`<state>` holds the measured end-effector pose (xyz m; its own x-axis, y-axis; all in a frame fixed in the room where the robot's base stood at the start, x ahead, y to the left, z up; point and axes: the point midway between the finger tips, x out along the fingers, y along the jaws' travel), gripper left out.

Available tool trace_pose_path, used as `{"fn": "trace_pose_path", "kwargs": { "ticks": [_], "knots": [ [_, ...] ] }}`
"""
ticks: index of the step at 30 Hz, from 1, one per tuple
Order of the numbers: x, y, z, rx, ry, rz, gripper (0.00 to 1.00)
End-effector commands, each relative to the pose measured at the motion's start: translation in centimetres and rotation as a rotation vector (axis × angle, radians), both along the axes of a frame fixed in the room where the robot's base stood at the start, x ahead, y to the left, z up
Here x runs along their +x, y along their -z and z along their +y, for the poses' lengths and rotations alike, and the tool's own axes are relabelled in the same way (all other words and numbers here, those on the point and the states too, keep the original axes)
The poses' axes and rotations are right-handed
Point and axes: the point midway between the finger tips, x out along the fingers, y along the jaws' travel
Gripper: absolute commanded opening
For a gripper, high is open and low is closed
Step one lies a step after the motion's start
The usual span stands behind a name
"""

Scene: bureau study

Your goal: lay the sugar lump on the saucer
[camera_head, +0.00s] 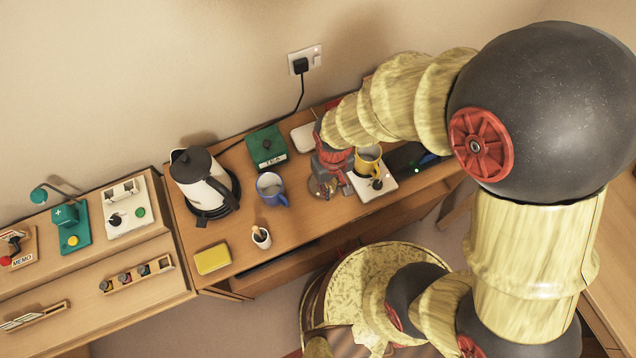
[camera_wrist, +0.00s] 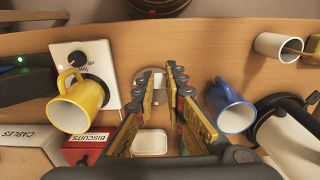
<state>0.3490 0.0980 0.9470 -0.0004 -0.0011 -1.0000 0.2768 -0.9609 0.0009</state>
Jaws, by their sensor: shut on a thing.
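My gripper (camera_head: 327,182) reaches down over the middle of the desk. In the wrist view, the fingers of my gripper (camera_wrist: 161,82) are closed partway. A small pale piece, apparently the sugar lump (camera_wrist: 158,79), shows between the fingertips; its outline is hard to make out. A small round, greyish dish, apparently the saucer (camera_head: 315,188), lies on the desk just below the fingertips and is partly hidden by them. Part of this saucer shows in the wrist view (camera_wrist: 143,84). I cannot tell whether the lump touches it.
A blue mug (camera_head: 271,189) stands left of my gripper. A yellow mug (camera_head: 367,160) stands right, by a white knobbed unit (camera_head: 374,189). A white dish (camera_wrist: 150,143), green tea box (camera_head: 266,147), kettle (camera_head: 204,180) and small cup (camera_head: 261,238) surround it.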

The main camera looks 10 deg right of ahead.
Motion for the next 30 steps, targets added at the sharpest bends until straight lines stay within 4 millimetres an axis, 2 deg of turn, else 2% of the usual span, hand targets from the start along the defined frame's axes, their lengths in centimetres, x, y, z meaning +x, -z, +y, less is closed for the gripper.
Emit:
{"fn": "trace_pose_path", "kwargs": {
  "ticks": [3, 9, 12, 19, 25, 30],
  "knots": [
    [2.3, 1.7, 1.0, -0.001, 0.0, 0.004, 0.05],
    [4.8, 5.0, 2.1, -0.001, 0.001, 0.003, 0.05],
    [5.5, 5.9, 2.4, 0.0, 0.001, 0.001, 0.05],
    [6.4, 6.9, 2.8, 0.0, 0.001, 0.0, 0.05],
    [6.4, 9.7, 2.8, -0.001, 0.001, 0.002, 0.05],
    [6.4, 9.9, 2.8, 0.0, 0.001, 0.0, 0.05]
  ]
}}
